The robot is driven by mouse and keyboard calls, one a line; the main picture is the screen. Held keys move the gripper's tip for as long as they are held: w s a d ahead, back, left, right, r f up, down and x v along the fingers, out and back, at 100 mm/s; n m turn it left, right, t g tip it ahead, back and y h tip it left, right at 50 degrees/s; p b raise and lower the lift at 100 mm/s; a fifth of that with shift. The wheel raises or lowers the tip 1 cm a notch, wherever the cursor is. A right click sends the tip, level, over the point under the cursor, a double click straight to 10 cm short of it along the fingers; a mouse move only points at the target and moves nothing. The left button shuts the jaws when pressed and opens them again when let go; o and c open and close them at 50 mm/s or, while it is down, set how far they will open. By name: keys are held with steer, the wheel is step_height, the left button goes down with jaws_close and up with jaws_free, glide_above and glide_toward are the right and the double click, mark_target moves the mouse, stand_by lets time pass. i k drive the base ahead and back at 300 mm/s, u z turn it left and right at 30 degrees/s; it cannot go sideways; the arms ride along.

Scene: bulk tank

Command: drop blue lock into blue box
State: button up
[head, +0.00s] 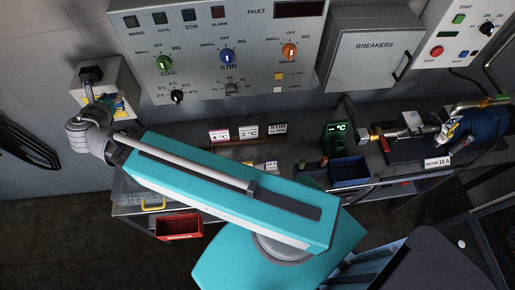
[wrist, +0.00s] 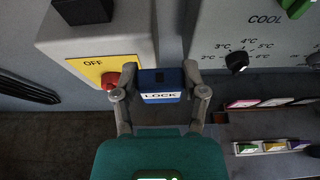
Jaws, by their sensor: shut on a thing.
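The blue lock (wrist: 160,86), with a white LOCK label, is held between the two fingers of my gripper (wrist: 155,78) in the wrist view. It is beside the red switch (wrist: 110,80) on the yellow OFF plate (wrist: 88,69). I cannot tell whether the lock's shackle touches the switch. In the head view my arm reaches to the grey switch box (head: 97,78) at the upper left, and the lock is too small there to make out surely. The blue box (head: 350,169) is an open bin on the bench, right of the middle, far from my gripper.
A red bin (head: 179,227) is at the bench's front left. A green display (head: 338,138) stands behind the blue box. A control panel (head: 215,55) hangs above the bench. Small label cards (head: 248,131) stand in a row. Pipes and a blue motor (head: 487,125) are at the right.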

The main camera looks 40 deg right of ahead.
mark_target(356, 176)
steer(key=z, duration=0.15)
steer(key=k, duration=0.75)
steer(key=z, duration=1)
steer(key=k, duration=0.95)
steer(key=z, duration=0.45)
